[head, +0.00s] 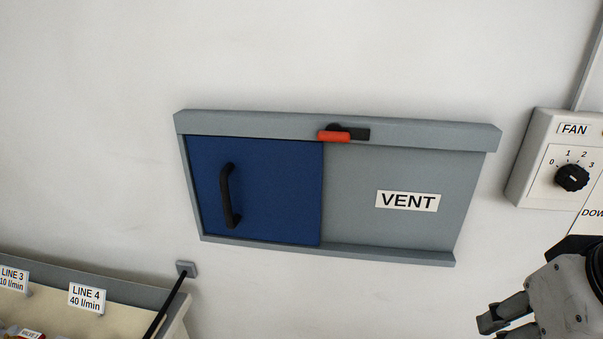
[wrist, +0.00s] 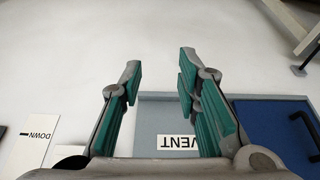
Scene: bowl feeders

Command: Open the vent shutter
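The vent shutter is a blue panel (head: 270,190) with a black upright handle (head: 229,195), set in a grey wall frame (head: 340,128). The panel covers the left half of the frame. The right half is a grey plate with a VENT label (head: 408,201). A red latch tab (head: 334,136) on a black base lies level on the top rail, over the panel's right edge. My gripper (head: 497,322) is low at the right, apart from the shutter. In the wrist view its fingers (wrist: 160,85) are spread and empty. The blue panel (wrist: 265,125) shows there upside down at right.
A FAN control box (head: 541,160) with a black knob (head: 571,177) is on the wall at right. At lower left is a bin (head: 140,297) with LINE 3 and LINE 4 labels and a black rod (head: 165,311). The wall before the shutter is clear.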

